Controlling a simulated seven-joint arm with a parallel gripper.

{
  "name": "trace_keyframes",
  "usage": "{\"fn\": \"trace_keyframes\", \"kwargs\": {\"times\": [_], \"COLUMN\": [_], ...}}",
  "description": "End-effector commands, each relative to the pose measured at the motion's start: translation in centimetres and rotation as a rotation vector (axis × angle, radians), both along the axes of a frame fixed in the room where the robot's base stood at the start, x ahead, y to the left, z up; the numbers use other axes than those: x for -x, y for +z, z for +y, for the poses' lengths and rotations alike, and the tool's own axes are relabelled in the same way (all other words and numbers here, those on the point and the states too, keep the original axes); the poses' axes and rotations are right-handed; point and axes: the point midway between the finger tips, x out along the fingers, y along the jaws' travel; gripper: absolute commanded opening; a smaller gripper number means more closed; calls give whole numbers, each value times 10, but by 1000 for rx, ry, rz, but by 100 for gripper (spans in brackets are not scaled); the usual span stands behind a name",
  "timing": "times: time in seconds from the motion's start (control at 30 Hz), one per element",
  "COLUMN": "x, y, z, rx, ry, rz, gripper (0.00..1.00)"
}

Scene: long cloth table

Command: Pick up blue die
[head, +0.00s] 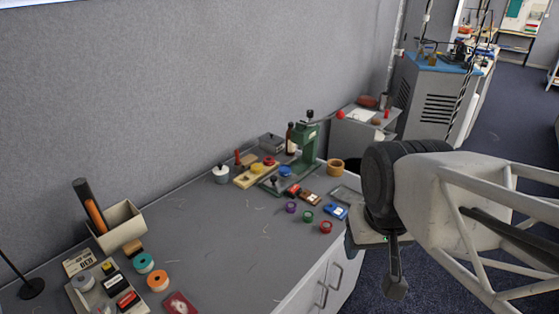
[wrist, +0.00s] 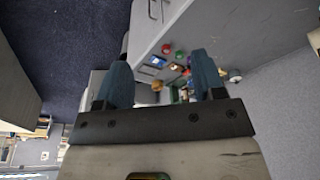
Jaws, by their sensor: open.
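Purple (head: 291,207), green (head: 307,216) and red (head: 326,227) round dies stand in front of the press.
The grey table (head: 225,240) has a clear middle. A beige bin (head: 118,226), tape rolls and a tray of small boxes stand at its left end. A brown ring (head: 335,166) is behind the dies. The wall (head: 180,90) runs along the back.

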Motion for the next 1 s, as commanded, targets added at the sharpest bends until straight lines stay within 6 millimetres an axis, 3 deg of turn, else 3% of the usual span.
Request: {"fn": "trace_keyframes", "kwargs": {"times": [0.03,0.1,0.57,0.77,1.0], "x": [0,0,-7,-29,-74], "y": [0,0,1,5,8], "z": [0,0,-1,-3,-7], "rx": [0,0,15,71,179], "ry": [0,0,18,85,219], "rz": [0,0,9,44,112], "gripper": [70,81,82,82,82]}}
